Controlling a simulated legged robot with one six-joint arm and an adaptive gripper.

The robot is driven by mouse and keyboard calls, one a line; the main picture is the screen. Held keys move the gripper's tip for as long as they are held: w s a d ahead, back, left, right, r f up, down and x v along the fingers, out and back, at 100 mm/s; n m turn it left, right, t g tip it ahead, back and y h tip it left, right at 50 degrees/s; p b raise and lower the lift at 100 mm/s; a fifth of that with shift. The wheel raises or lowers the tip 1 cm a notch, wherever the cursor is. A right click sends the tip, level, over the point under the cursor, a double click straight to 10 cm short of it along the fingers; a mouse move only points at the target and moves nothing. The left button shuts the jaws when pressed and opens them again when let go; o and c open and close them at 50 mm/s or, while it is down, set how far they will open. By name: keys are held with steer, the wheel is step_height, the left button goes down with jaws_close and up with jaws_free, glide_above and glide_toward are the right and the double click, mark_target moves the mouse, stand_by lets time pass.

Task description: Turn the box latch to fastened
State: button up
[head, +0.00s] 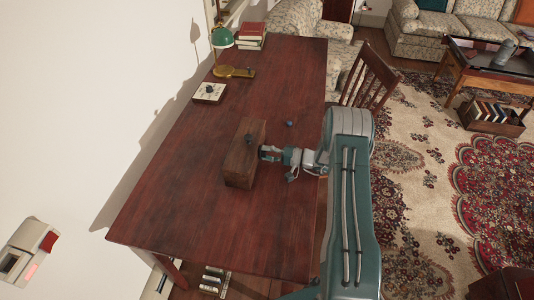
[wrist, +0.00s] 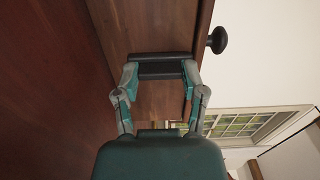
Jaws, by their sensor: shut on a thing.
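A wooden box (head: 240,165) stands on the dark red table (head: 190,180), with a dark round knob (head: 249,140) on top. The knob also shows at the upper right in the wrist view (wrist: 217,40). My gripper (head: 266,153) is at the box's right side. In the wrist view, my gripper (wrist: 160,70) has its two fingertips against the ends of a black bar-shaped latch (wrist: 160,69) on the box's wooden face (wrist: 155,28). The gripper is shut on this latch. The head view hides the latch behind the gripper, and I cannot tell whether it is fastened.
A small dark blue ball (head: 289,124) lies on the table beyond my gripper. A chair (head: 370,78) is at the right. The near tabletop is clear.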

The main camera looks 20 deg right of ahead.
steer(key=shift+s+a+f, duration=0.1)
steer(key=shift+s+f, duration=0.1)
steer(key=shift+f, duration=0.1)
steer(key=o, duration=1.1)
steer(key=shift+c, duration=0.2)
steer(key=shift+o, duration=0.5)
steer(key=shift+w+r, duration=0.1)
steer(key=shift+r, duration=0.05)
steer(key=v, duration=1.2)
